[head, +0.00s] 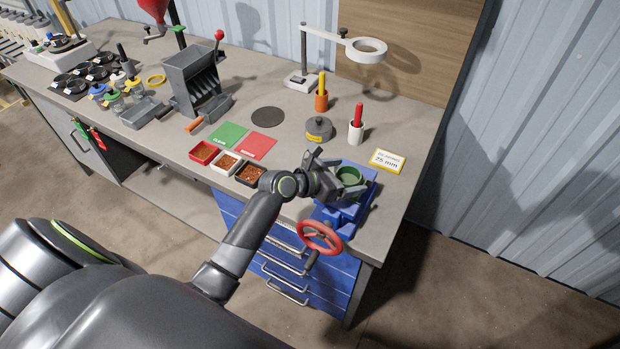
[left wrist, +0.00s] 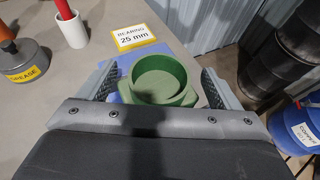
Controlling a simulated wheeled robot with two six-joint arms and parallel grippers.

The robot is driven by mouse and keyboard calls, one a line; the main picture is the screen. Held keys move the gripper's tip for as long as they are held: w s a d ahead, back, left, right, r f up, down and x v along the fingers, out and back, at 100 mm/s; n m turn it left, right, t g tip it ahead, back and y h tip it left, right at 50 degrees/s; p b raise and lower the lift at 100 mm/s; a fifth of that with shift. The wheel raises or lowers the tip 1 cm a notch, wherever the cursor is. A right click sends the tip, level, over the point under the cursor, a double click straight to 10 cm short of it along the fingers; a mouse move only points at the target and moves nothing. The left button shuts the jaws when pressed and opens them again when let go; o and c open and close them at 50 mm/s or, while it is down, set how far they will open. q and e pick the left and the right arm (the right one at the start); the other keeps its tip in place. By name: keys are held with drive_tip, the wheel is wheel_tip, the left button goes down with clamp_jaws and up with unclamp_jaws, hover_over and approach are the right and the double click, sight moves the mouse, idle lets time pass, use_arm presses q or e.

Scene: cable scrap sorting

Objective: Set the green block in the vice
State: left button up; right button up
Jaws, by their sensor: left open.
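The green block (head: 350,176) has a round recess in its top. It sits at the blue vice (head: 368,192) on the bench's front right corner. The vice has a red handwheel (head: 319,237). My left gripper (head: 341,180) is at the block. In the left wrist view the green block (left wrist: 160,80) lies between the two fingers of my left gripper (left wrist: 158,88), with a small gap visible at the right finger. The fingers are open around it. Part of the blue vice (left wrist: 128,62) shows behind the block; whether the block rests fully between the vice jaws is hidden. My right gripper is not in view.
A yellow-edged "25 mm" card (head: 388,161) lies behind the vice. A white cup with a red stick (head: 356,130) and a grease tin (head: 319,129) stand behind the arm. Small trays (head: 226,163) line the front edge. A ring-lamp stand (head: 368,50) overhangs the back.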

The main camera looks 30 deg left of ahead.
use_arm(q)
drive_tip(key=v, duration=1.5)
drive_tip(key=shift+s+r+b, duration=0.15)
drive_tip(key=shift+s+b, duration=0.1)
drive_tip(key=shift+b, duration=0.1)
